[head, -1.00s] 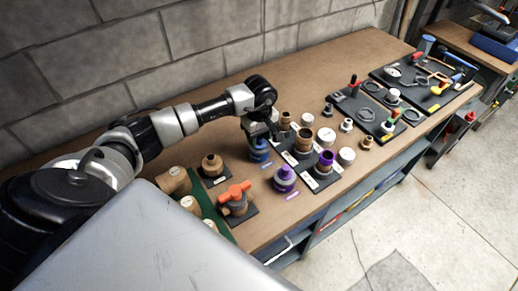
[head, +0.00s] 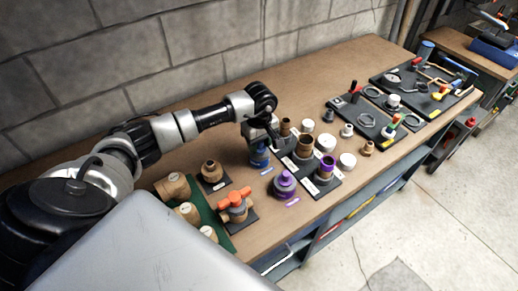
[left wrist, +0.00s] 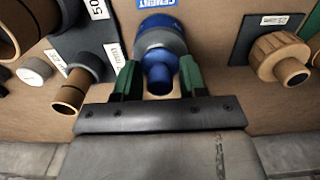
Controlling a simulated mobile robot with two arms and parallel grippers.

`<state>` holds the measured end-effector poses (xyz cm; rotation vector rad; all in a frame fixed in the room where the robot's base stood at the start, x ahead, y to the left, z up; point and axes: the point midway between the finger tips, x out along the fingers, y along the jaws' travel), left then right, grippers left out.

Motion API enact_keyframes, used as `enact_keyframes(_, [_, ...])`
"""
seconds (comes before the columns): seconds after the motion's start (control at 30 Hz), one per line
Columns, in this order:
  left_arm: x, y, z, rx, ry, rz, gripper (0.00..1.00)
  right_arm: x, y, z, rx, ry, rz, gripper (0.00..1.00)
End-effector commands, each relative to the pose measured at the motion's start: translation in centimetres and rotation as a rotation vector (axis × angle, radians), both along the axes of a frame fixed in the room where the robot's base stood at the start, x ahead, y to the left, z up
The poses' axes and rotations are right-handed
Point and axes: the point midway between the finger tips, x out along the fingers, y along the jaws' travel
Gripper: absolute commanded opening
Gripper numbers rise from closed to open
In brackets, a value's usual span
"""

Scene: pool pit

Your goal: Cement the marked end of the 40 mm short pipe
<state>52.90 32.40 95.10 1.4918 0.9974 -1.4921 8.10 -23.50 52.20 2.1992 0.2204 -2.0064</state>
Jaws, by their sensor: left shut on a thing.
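My left gripper (head: 259,138) reaches down over the blue cement can (head: 260,156) on the bench. In the left wrist view its green fingers are shut on the can's blue cap (left wrist: 160,75), one on each side. The can stands by a blue label reading CEMENT (left wrist: 157,3). Brown pipe pieces stand on black labelled plates to its right in the head view; one (head: 325,165) has a purple band. I cannot tell which is the 40 mm short pipe, and its mark is not distinguishable. My right gripper is out of view.
A purple can (head: 284,184) stands close in front of the blue can. An orange-handled valve (head: 235,204) and a brown fitting (head: 211,171) are to the left. White caps and a black tool board (head: 366,116) lie to the right. The block wall is behind.

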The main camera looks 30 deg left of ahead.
Motion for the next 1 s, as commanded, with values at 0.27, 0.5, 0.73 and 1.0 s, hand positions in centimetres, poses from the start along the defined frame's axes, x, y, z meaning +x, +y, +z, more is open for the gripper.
enact_keyframes(0.27, [0.0,0.0,1.9,0.001,-0.001,0.001,0.27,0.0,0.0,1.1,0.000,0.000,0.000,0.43])
enact_keyframes(0.5, [0.0,0.0,3.4,0.000,-0.001,-0.001,0.27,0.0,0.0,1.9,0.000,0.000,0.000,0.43])
enact_keyframes(0.73, [0.0,0.0,4.7,0.001,0.000,-0.001,0.27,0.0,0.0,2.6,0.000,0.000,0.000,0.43])
enact_keyframes(1.0, [0.0,0.0,6.4,0.000,0.000,0.000,0.27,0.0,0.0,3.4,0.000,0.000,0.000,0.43])
